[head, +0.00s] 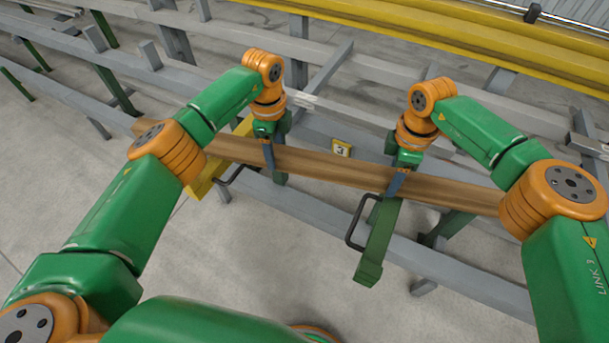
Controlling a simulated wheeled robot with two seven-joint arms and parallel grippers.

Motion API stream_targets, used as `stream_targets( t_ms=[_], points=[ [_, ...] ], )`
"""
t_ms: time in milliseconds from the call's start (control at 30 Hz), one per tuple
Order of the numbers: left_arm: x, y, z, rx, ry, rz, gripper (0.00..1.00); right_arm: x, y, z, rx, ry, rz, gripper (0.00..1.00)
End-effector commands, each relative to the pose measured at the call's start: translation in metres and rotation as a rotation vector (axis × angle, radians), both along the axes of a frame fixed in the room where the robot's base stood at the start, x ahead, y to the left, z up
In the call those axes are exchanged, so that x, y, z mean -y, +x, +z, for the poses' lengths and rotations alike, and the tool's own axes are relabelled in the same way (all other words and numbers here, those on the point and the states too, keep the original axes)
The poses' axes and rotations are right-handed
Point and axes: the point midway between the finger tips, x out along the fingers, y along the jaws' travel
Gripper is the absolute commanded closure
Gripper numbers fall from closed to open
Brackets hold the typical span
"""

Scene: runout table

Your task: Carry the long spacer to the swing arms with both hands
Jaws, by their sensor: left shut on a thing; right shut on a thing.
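The long spacer (325,168) is a brown wooden bar running across the middle of the head view, its right end slightly nearer to me. My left gripper (269,158) is shut on it left of the middle. My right gripper (397,183) is shut on it right of the middle. One swing arm (208,177) is yellow with a black handle, under the spacer's left part. Another swing arm (376,245) is green with a black handle and points towards me from beneath the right gripper. I cannot tell whether the spacer touches them.
Grey steel rails (455,280) of the runout table run along both sides of the spacer. A yellow plate marked 3 (341,148) sits just behind it. A long yellow beam (450,48) lies at the back. Bare concrete floor (260,250) shows in front.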

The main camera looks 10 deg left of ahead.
Motion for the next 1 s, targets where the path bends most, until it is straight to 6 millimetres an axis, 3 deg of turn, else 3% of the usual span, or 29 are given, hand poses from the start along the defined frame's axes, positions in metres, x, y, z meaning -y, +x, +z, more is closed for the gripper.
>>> stream_targets(
  t_ms=[67,100,200,533,800,1000],
  points=[
    [0.0,0.0,-0.016,0.002,-0.001,0.0,1.0,0.0,0.0,-0.016,0.0,0.001,0.0,1.0],
    [0.0,0.0,-0.01,0.001,-0.001,0.0,0.36,0.0,0.0,-0.011,0.0,0.0,0.0,0.36],
    [0.0,0.0,-0.009,0.0,-0.001,0.0,0.14,0.0,0.0,-0.009,0.0,0.0,0.0,0.14],
    [0.0,0.001,-0.002,0.002,0.0,0.0,0.14,0.0,0.0,-0.008,0.0,0.0,0.0,0.14],
    [0.0,0.001,0.069,0.005,0.0,0.001,0.14,0.0,0.0,-0.008,0.0,0.0,0.0,0.14],
    [0.0,0.001,0.106,0.002,0.0,0.0,0.14,0.0,0.0,-0.008,0.0,0.0,0.0,0.14]
  ],
)
